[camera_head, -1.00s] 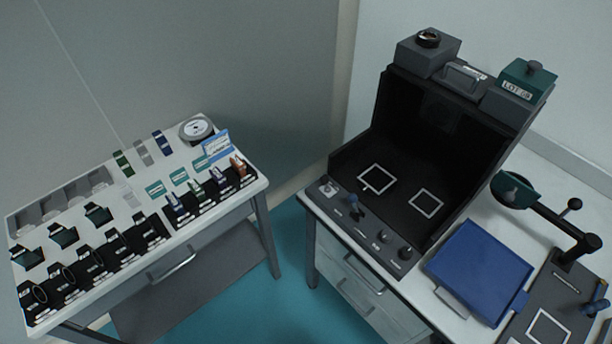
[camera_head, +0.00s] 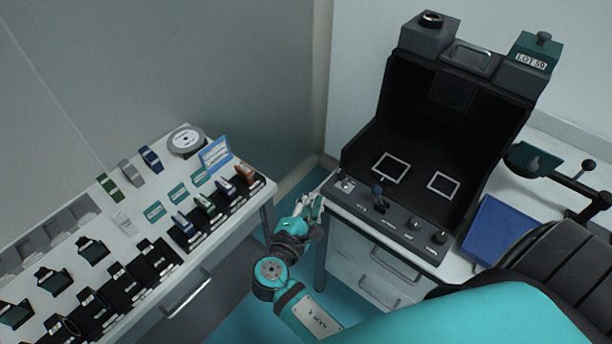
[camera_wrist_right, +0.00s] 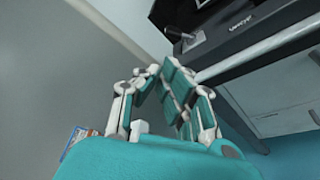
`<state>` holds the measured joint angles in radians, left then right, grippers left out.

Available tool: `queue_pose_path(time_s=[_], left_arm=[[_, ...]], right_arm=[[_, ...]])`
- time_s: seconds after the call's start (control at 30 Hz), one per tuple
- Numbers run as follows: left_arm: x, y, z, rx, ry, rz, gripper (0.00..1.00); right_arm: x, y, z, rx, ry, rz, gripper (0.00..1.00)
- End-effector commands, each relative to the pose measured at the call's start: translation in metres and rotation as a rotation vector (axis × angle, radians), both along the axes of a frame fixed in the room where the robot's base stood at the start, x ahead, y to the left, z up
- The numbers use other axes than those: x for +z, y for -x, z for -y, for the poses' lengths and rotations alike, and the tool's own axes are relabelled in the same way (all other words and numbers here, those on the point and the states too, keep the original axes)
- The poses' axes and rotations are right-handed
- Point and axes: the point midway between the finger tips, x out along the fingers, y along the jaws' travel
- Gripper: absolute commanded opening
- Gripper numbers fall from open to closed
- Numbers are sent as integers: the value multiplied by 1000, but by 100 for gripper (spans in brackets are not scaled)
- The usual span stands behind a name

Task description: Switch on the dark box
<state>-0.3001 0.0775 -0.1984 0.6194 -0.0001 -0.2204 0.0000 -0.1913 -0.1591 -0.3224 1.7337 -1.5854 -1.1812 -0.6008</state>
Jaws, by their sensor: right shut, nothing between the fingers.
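The dark box (camera_head: 478,124) is a black open-fronted booth on the right table, with two white square outlines on its floor. In the right wrist view, the shut fingers (camera_wrist_right: 180,88) point towards the strip's corner, where the switch (camera_wrist_right: 186,40) shows beside a label. My left gripper is out of view.
A left table (camera_head: 115,185) holds dark holders, coloured sample pieces and a blue card (camera_head: 215,155). A gap separates the tables. A blue tray (camera_head: 497,232) lies right of the booth. Drawers with handles (camera_head: 393,266) sit below the strip. My right arm covers the lower right.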

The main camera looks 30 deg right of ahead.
Motion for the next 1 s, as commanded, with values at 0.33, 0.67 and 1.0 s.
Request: queue_pose_path(time_s=[0.33, 0.67, 1.0], left_arm=[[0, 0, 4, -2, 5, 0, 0], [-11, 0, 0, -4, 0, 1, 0], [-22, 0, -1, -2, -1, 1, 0]], right_arm=[[2, -1, 1, -2, 4, 3, 0], [-7, -28, 35, -4, 6, 5, 0], [-15, -59, 72, -2, 4, 2, 0]])
